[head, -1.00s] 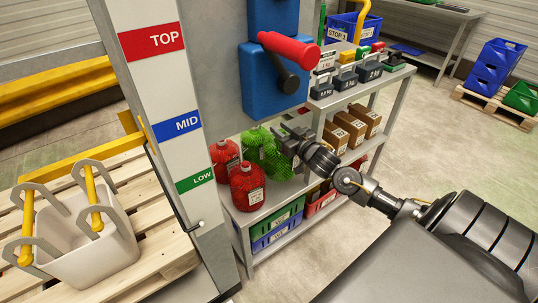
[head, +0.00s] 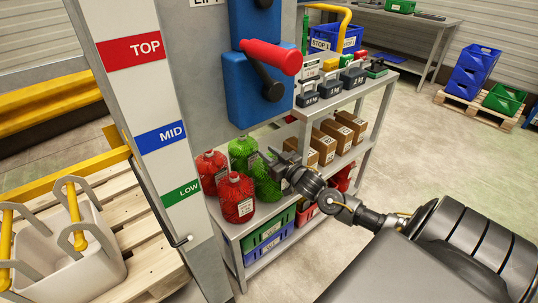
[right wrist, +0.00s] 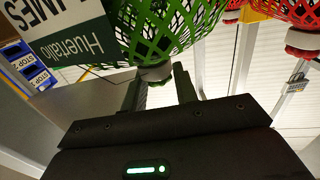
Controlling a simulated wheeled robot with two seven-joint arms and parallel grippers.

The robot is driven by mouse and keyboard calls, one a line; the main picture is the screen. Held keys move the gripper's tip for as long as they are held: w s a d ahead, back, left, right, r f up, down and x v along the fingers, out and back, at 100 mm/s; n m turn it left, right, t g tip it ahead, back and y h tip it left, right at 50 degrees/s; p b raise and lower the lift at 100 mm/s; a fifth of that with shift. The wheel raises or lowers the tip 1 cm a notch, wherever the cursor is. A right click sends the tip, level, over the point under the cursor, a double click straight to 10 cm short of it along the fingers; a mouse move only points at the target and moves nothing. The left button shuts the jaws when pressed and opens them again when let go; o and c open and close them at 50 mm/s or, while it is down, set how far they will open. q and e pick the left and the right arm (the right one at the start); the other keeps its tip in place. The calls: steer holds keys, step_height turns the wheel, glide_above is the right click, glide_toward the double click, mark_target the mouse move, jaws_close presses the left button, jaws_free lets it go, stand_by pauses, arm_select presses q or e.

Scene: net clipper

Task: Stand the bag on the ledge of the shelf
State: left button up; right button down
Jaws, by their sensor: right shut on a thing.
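The green net bag (head: 267,183), with a white label, is at the front right of a group of net bags over the ledge (head: 238,229) of the shelf. I cannot tell whether its base touches the ledge. My right gripper (head: 277,166) is shut on the bag's top. In the right wrist view the green net (right wrist: 165,28) fills the upper middle, with a label reading LIMES. My left gripper is not in view.
Another green bag (head: 242,152) and two red bags (head: 237,197) stand left of the held one. Brown boxes (head: 322,147) are to the right on the same level. A grey post with a blue unit and red handle (head: 270,57) stands close on the left.

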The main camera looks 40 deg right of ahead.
steer(key=c, duration=1.5)
jaws_free()
steer(key=shift+f, duration=0.1)
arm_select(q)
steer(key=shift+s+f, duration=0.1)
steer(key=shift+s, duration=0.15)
arm_select(e)
steer(key=o, duration=0.4)
